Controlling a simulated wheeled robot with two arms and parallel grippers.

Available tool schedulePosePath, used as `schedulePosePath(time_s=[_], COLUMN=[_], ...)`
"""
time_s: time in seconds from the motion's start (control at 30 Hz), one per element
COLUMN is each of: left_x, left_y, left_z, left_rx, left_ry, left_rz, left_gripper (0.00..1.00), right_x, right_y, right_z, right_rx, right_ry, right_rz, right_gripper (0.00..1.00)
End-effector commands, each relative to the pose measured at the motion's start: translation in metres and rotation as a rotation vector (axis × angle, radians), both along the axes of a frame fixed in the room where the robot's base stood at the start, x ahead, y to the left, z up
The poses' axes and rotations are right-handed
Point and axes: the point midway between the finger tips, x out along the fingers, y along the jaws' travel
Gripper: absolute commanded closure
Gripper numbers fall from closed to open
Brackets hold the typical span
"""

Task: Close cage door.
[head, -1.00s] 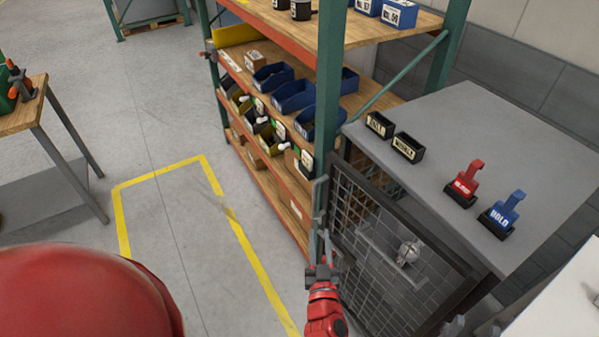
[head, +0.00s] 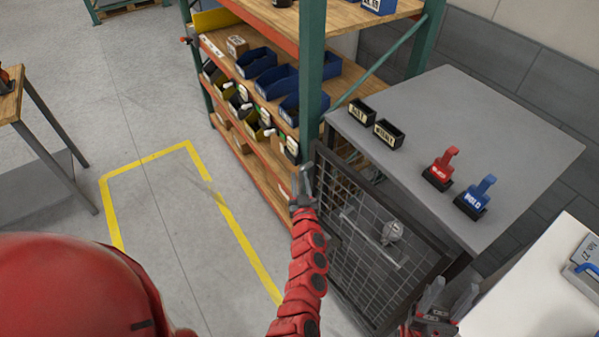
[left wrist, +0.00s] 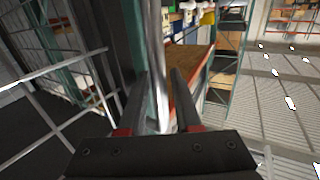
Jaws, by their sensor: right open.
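The cage door (head: 352,262), a dark frame with wire mesh, stands along the front of the grey-topped cage (head: 450,125) in the head view. Its top edge runs close beside the cage's front edge; I cannot tell whether it is flush. My left gripper (head: 303,190) is at the door's left edge, by an upright grey bar. In the left wrist view its fingers (left wrist: 160,88) are apart, with a pale upright bar between them; whether they grip it is unclear. My right gripper (head: 448,300) is open near the door's lower right side.
A silver round object (head: 392,232) shows through the mesh. Black bins (head: 388,134), a red holder (head: 440,168) and a blue holder (head: 476,197) stand on the cage top. A shelf rack (head: 312,70) is just behind left. A white surface (head: 530,300) is at right.

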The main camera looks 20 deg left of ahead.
Motion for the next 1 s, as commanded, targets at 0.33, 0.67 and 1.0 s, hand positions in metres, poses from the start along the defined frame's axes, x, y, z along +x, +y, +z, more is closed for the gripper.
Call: schedulePosePath(time_s=[0.33,0.67,1.0], left_x=[0.018,0.018,0.018], left_y=[0.008,0.008,0.008], left_z=[0.0,0.0,0.0], left_rx=[-0.001,0.0,0.0], left_ry=[0.001,0.001,0.0], left_rz=[0.0,0.0,0.0], left_gripper=[0.68,0.88,1.0], right_x=[0.0,0.0,0.0], right_y=[0.0,0.0,0.0], right_z=[0.005,0.005,0.005], right_rx=[0.0,0.0,0.0], right_ry=[0.0,0.0,0.0], right_rz=[0.0,0.0,0.0], right_gripper=[0.5,0.5,0.5])
